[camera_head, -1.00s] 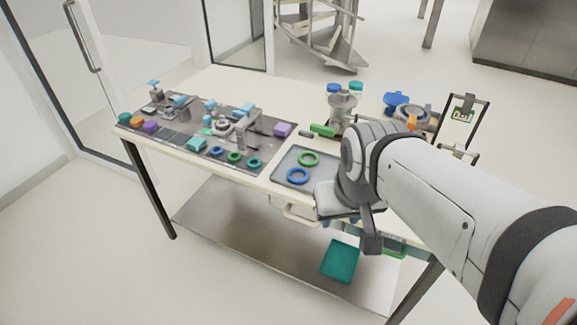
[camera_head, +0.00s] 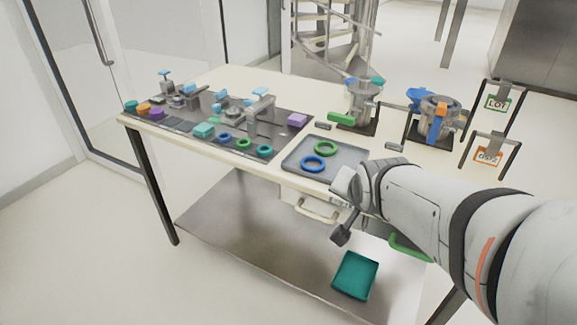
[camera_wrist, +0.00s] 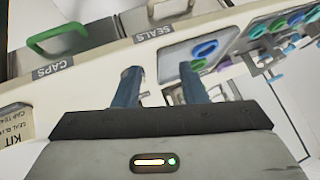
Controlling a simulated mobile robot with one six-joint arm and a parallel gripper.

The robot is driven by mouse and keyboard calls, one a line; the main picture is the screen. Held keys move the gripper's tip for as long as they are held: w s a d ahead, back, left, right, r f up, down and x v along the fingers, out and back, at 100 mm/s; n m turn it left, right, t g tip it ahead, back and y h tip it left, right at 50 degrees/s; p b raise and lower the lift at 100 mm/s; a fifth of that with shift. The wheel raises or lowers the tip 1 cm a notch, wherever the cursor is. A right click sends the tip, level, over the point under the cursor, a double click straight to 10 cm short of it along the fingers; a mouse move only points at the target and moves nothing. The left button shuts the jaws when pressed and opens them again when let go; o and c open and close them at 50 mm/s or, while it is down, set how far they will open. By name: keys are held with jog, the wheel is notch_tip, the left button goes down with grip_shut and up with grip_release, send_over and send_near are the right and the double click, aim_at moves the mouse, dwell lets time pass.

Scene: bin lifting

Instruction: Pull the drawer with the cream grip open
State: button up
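The cream grip (camera_head: 316,210) is a pale bar handle on the drawer front below the table's front edge, left of my gripper in the head view. In the wrist view the cream grip (camera_wrist: 172,9) is at the top edge, partly cut off, near a label reading SEALS (camera_wrist: 166,32). The drawer looks shut. My gripper (camera_wrist: 160,68) is open, with nothing between its two dark fingers, and is apart from the grip. In the head view my gripper (camera_head: 342,232) hangs in front of the table edge; its separate fingers are hard to make out.
A grey tray (camera_head: 345,150) with blue and green rings lies on the table above. A teal bin (camera_head: 355,277) sits on the lower shelf. Sign stands (camera_head: 488,152) are at the right.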

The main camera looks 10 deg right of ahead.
jog(key=w+d+f+m+t+b, duration=0.15)
jog(key=w+f+m+b, duration=0.3)
jog(key=f+b, duration=0.5)
jog(key=m+t+y+b, duration=0.4)
jog(key=m+t+b, duration=0.25)
jog(key=b, duration=0.95)
send_near(314, 217)
jog(key=d+x, duration=0.1)
jog(key=x, duration=0.3)
jog(key=w+a+p, duration=0.1)
jog(key=p, duration=0.2)
jog(key=shift+r+n, duration=0.2)
jog(key=shift+n, duration=0.2)
jog(key=p+x, duration=0.2)
jog(key=p, duration=0.5)
jog(key=shift+w+a+p, duration=0.1)
jog(key=shift+w+p, duration=0.3)
jog(key=p, duration=0.2)
jog(key=w+p, duration=0.1)
jog(key=shift+a+f+p, duration=0.1)
jog(key=shift+f+p, duration=0.2)
jog(key=shift+p, duration=0.1)
jog(key=shift+b+x, duration=0.5)
jog(key=shift+x, duration=0.75)
jog(key=shift+f, duration=0.15)
jog(key=shift+c, duration=0.4)
grip_shut()
